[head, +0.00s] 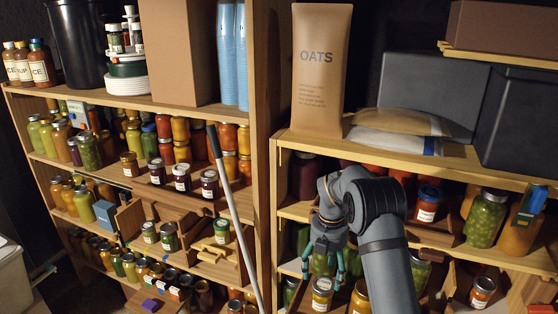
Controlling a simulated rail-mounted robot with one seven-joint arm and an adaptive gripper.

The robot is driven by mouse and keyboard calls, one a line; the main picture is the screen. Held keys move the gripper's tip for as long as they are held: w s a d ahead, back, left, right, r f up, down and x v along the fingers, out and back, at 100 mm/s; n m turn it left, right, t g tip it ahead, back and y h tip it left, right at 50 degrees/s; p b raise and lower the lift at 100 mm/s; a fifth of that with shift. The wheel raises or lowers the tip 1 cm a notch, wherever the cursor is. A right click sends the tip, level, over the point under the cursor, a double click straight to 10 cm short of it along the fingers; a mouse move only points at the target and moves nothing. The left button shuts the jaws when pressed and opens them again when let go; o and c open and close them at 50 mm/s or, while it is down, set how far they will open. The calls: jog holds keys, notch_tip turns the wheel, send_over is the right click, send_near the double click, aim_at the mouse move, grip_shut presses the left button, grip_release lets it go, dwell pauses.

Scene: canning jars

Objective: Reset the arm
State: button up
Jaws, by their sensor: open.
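My gripper (323,268) hangs in front of the right-hand shelf unit, with its teal fingers pointing down and spread apart. It is open. A lidded jar (321,294) with a pale label stands just below the fingers, and I cannot tell whether they touch it. A greenish jar shows behind the fingers, partly hidden. My arm reaches up from the lower right and bends at the elbow and wrist, hiding part of the shelves behind it.
A top shelf (467,162) above my gripper holds an oats bag (318,70), flat sacks (400,122) and dark bins (420,86). Jars, including a green one (485,218), stand at right. A pale pole (235,218) leans by the left unit, which holds several jars.

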aim_at(322, 297)
notch_tip(322, 297, down, 12)
jog(key=shift+f, duration=0.15)
jog(key=m+b, duration=0.1)
jog(key=m, duration=0.2)
jog(key=shift+m, duration=0.4)
jog(key=shift+r, duration=0.2)
